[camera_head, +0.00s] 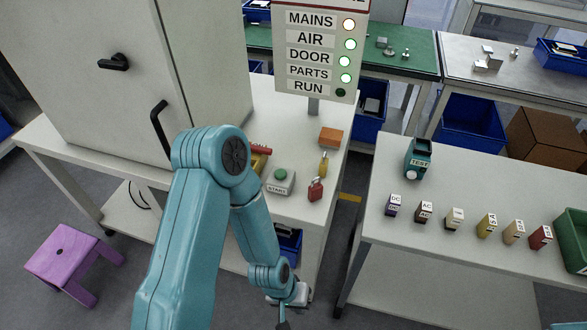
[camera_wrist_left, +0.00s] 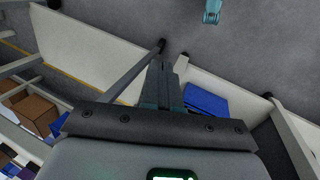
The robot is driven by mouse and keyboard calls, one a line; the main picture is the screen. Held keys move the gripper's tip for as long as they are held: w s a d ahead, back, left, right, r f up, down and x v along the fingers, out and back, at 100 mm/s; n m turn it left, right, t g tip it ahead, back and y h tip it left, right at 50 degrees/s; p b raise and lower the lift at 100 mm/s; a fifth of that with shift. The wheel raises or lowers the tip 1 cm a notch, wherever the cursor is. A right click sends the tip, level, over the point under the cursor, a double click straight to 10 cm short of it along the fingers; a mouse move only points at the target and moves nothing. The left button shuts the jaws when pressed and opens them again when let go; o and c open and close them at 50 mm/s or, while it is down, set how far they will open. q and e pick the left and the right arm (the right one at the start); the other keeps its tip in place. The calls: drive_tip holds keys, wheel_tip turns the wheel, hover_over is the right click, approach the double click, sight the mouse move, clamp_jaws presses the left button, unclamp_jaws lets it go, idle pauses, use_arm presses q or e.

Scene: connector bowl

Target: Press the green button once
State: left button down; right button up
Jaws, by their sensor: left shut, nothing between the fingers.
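The green button (camera_head: 281,174) sits on top of a small grey box labelled START (camera_head: 279,188), on the white table beside the cabinet. My left gripper (camera_head: 283,315) is at the bottom of the head view, in front of the table and apart from the button. Its fingers (camera_wrist_left: 171,85) are shut and empty in the left wrist view, which does not show the button. The left arm passes close to the left of the START box.
A red padlock (camera_head: 316,189), a yellow object (camera_head: 323,163) and an orange block (camera_head: 331,138) lie near the START box. The sign panel (camera_head: 316,50) has a dark RUN lamp. The right-hand table (camera_head: 460,270) carries a teal TEST device (camera_head: 418,158) and several small labelled blocks.

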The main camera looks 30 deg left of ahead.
use_arm(q)
drive_tip(key=w+a+r+n+t+p, duration=0.1)
drive_tip(key=w+a+r+n, duration=0.2)
drive_tip(key=w+r+n, duration=0.1)
drive_tip(key=w+a+r+n+t, duration=0.1)
drive_tip(key=w+a+r+n, duration=0.3)
drive_tip(key=w, duration=0.2)
drive_tip(key=w+a+r+n+t+y+p, duration=0.1)
drive_tip(key=w+a+r+n, duration=0.3)
drive_tip(key=w, duration=0.2)
drive_tip(key=shift+a+t+p, duration=0.25)
drive_tip(key=shift+t+p, duration=0.05)
wheel_tip(320, 180, up, 15)
drive_tip(key=n+t, duration=0.4)
drive_tip(key=n, duration=0.5)
hover_over(279, 175)
drive_tip(key=shift+a+y, duration=0.1)
drive_tip(key=shift+y, duration=0.2)
use_arm(e)
drive_tip(key=v, duration=0.3)
drive_tip(key=shift+a+r, duration=0.2)
drive_tip(key=shift+r, duration=0.15)
use_arm(q)
wheel_tip(279, 175, down, 9)
drive_tip(key=b, duration=0.8)
drive_tip(key=shift+r+b, duration=0.15)
drive_tip(key=shift+b, duration=0.2)
use_arm(e)
wheel_tip(279, 175, down, 9)
drive_tip(key=shift+r, duration=0.2)
